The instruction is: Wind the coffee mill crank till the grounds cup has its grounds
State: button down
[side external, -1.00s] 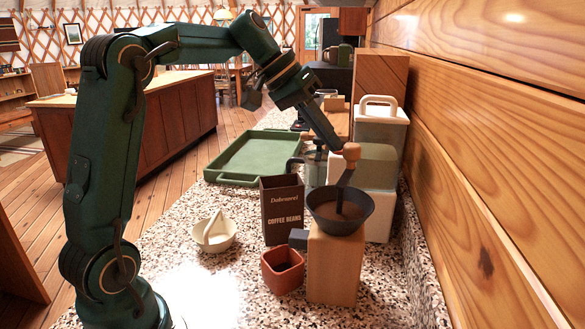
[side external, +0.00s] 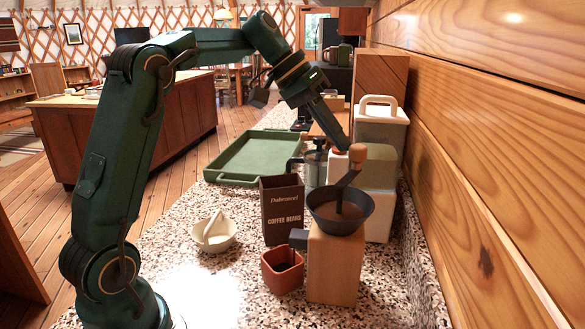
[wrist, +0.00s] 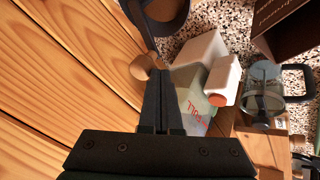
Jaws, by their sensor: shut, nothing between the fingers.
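The coffee mill (side external: 335,272) has a pale wooden body and a dark hopper (side external: 324,219) with brown contents; it stands upright on the speckled counter. Its crank (side external: 347,182) slants up to a round wooden knob (side external: 358,153). The hopper also shows at the top of the wrist view (wrist: 168,22), with the knob (wrist: 142,67) below it. The terracotta grounds cup (side external: 283,276) sits left of the mill; I cannot tell what is inside. My gripper (side external: 344,147) is shut and empty, its tips right beside the knob; the closed fingers (wrist: 160,75) also show in the wrist view. Contact is unclear.
A brown coffee beans box (side external: 282,210) stands behind the cup. A white bowl (side external: 214,238) sits to the left. A green tray (side external: 240,158), a glass press (side external: 315,168) and a lidded canister (side external: 381,125) stand farther back. The wooden wall (side external: 480,130) is close on the right.

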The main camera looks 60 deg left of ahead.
jog(key=shift+w+d, duration=1.25)
jog(key=shift+d, duration=0.2)
jog(key=shift+d, duration=0.1)
jog(key=shift+v, duration=2.55)
